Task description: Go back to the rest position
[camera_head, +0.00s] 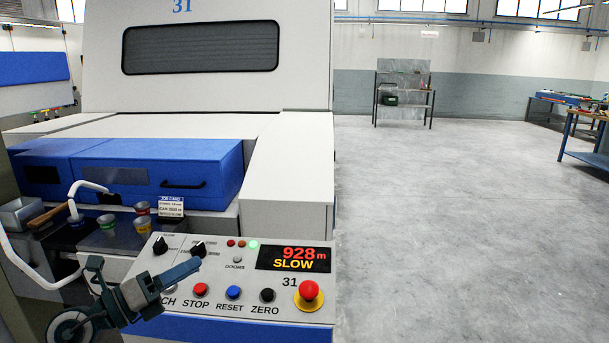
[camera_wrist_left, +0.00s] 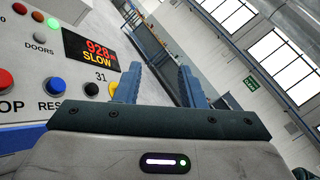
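My left gripper (camera_head: 146,264) is at the lower left of the head view, in front of the left part of the control panel (camera_head: 220,283) of machine 31. It hides part of the panel's lower left, including a label's start. In the left wrist view its two blue fingers (camera_wrist_left: 160,72) stand apart with nothing between them, so it is open and empty. The panel shows beside the fingers there, with a display (camera_wrist_left: 98,53) reading 928 and SLOW. My right gripper is in neither view.
The panel has a red emergency button (camera_head: 309,291), several coloured buttons and two black knobs. Coloured cans and a bent white tube (camera_head: 88,187) are at the left. A blue cover (camera_head: 165,172) is above. The grey floor (camera_head: 450,220) at the right is clear.

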